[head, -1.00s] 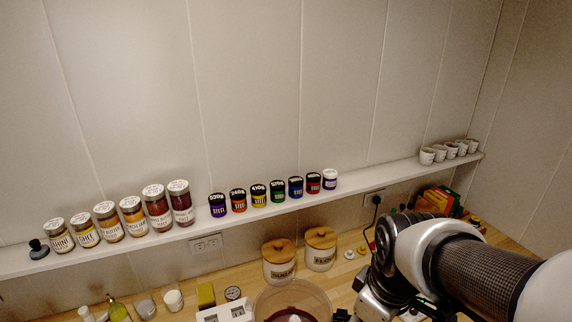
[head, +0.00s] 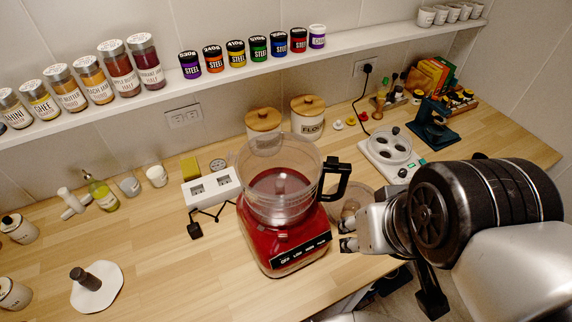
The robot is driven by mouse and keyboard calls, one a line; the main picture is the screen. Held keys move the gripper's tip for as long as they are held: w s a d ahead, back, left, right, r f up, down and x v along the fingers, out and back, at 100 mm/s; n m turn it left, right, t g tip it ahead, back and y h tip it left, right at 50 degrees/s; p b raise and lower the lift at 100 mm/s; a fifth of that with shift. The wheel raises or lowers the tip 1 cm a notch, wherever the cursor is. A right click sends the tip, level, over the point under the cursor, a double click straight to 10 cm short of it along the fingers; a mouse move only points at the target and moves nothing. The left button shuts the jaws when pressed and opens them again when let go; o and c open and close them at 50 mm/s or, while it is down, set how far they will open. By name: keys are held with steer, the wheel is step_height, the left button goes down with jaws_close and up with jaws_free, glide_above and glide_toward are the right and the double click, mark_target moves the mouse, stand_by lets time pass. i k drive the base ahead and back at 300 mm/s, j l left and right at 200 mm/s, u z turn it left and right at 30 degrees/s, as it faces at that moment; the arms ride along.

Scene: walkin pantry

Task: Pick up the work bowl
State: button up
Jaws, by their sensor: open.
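The work bowl (head: 262,198) is a clear round bowl with a black handle (head: 337,180) on its right side. It sits upright on a red food processor base (head: 285,243) with a row of dark buttons, and a pale hub shows inside it. My gripper (head: 346,235) is open and empty, to the right of the base and below the handle. It is apart from the handle in the picture. My arm covers the counter to the right.
A clear round container (head: 352,205) stands behind my gripper, partly hidden. A white double-socket box (head: 211,188) with a cable lies left of the bowl. Two wooden-lidded jars (head: 308,115) stand behind.

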mark_target(280, 174)
steer(key=k+j, duration=0.1)
steer(key=j, duration=0.3)
steer(key=k+j+z, duration=0.1)
steer(key=j, duration=0.25)
steer(key=k+j+z, duration=0.1)
steer(key=j, duration=0.3)
steer(key=k+j, duration=0.15)
steer(key=j, duration=0.2)
steer(key=k+z, duration=0.15)
steer(key=i+j+u, duration=0.1)
